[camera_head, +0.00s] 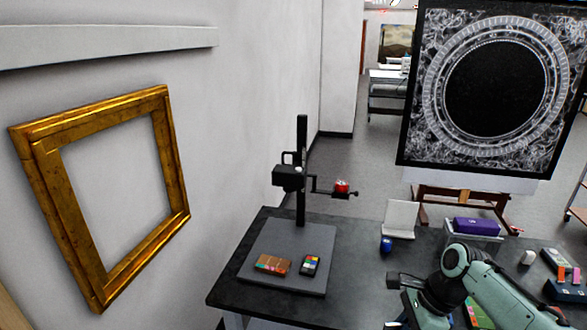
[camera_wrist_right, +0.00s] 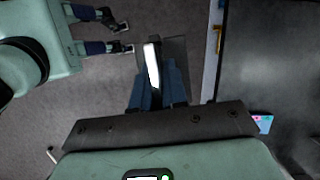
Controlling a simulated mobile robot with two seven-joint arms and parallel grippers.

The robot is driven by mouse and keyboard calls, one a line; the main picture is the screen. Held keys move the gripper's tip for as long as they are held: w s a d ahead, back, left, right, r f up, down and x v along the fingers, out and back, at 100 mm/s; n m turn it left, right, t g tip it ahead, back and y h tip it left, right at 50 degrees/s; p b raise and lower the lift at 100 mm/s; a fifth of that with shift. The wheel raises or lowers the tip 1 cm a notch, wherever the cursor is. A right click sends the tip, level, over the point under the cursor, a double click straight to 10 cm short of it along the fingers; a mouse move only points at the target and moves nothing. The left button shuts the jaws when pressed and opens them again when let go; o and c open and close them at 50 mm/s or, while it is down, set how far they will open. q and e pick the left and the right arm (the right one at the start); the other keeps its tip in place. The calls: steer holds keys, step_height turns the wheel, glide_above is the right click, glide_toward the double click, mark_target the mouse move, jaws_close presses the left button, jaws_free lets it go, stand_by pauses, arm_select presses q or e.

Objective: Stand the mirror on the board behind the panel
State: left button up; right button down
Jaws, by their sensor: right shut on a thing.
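The grey board (camera_head: 258,242) is the base of a copy stand on the dark table. A small brown painted panel (camera_head: 272,265) lies flat on it, beside a colour checker card (camera_head: 311,264). My right gripper (camera_wrist_right: 157,88) is shut on a thin upright piece with a bright white edge (camera_wrist_right: 153,65), which I take to be the mirror; a dark grey face shows beside it. In the head view, my right arm is at the lower right, right of the board, and the held piece cannot be made out. My left gripper (camera_wrist_right: 126,36) is open and empty in the wrist view.
The stand's black column (camera_head: 301,165) rises at the board's rear, with a side arm carrying a red item (camera_head: 342,186). A white upright card (camera_head: 401,218), a blue item (camera_head: 386,244) and a purple box (camera_head: 477,226) stand to the right. A gilt frame (camera_head: 153,100) hangs left.

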steer(key=f+n+g, duration=0.1)
steer(key=f+n, duration=0.1)
steer(key=f, duration=0.1)
steer(key=w+a+f+n+g, duration=0.1)
steer(key=f+n, duration=0.2)
steer(key=w+a+f+n+g+h, duration=0.1)
steer(key=f+n, duration=0.1)
steer(key=f, duration=0.2)
steer(key=shift+w+n, duration=0.25)
steer(key=shift+n, duration=0.15)
step_height(320, 180, down, 13)
steer(key=a+n+g+h, duration=0.1)
steer(key=a+n+h, duration=0.1)
steer(key=n, duration=0.8)
steer(key=shift+s+r+n+g+h, duration=0.2)
steer(key=shift+n+g+h, duration=0.15)
steer(key=shift+h, duration=0.45)
